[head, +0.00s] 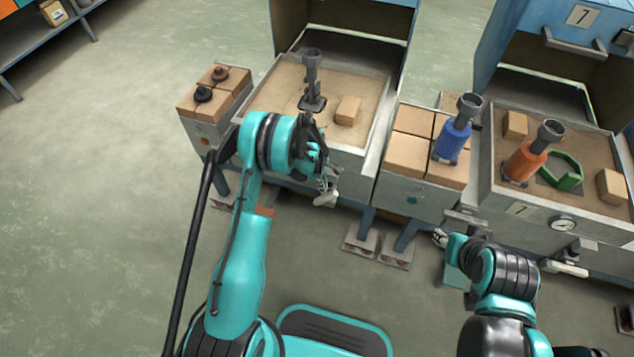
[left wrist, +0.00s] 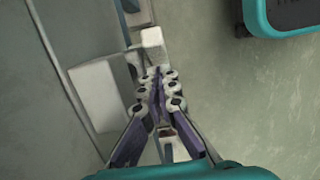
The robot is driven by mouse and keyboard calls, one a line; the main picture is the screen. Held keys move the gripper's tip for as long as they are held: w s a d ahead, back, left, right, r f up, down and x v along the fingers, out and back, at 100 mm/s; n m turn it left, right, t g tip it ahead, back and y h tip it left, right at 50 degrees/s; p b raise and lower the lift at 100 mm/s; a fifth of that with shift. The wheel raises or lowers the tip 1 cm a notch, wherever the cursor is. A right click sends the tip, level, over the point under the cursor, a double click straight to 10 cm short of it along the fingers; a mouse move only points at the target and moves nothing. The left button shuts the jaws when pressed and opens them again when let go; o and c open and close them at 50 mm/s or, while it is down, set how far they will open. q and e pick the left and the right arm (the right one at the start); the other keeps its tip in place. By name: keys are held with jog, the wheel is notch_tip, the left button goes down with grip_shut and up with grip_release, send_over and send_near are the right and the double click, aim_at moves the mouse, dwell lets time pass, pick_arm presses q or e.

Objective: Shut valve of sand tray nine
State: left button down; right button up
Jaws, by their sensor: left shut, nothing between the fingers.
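The left sand tray (head: 262,101) holds pale sand, a dark grey stand and a tan block; its number plate is not visible behind my arm. A white valve lever (head: 327,198) shows below its front wall. My left gripper (head: 325,180) is right at this lever, shut and empty. In the left wrist view the shut fingertips (left wrist: 160,76) point at the white lever end (left wrist: 152,38); I cannot tell whether they touch. My right gripper (head: 441,238) is low in front of the right-hand trays; its fingers are too small to read.
The right sand tray (head: 482,200) is marked 7, with a gauge (head: 563,224) and its own white lever (head: 564,268). A side box with tan blocks (head: 406,155) and a blue-bodied funnel piece (head: 452,138) stands between the trays. Floor (head: 110,200) at left is clear.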

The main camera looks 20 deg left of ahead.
aim_at(335, 192)
pick_arm(q)
jog(key=shift+d+f, duration=0.3)
jog(key=shift+d, duration=0.1)
jog(key=shift+d+y, duration=0.5)
jog(key=shift+y, duration=0.2)
jog(key=shift+d+y, duration=0.45)
jog(key=shift+y, duration=0.25)
jog(key=d+y, duration=0.1)
jog(key=f+y, duration=0.1)
jog(key=y, duration=0.1)
jog(key=shift+d, duration=0.4)
jog(key=shift+s+d+f, duration=0.1)
jog(key=shift+d+f, duration=0.8)
jog(key=shift+d, duration=0.2)
jog(key=shift+f, duration=0.1)
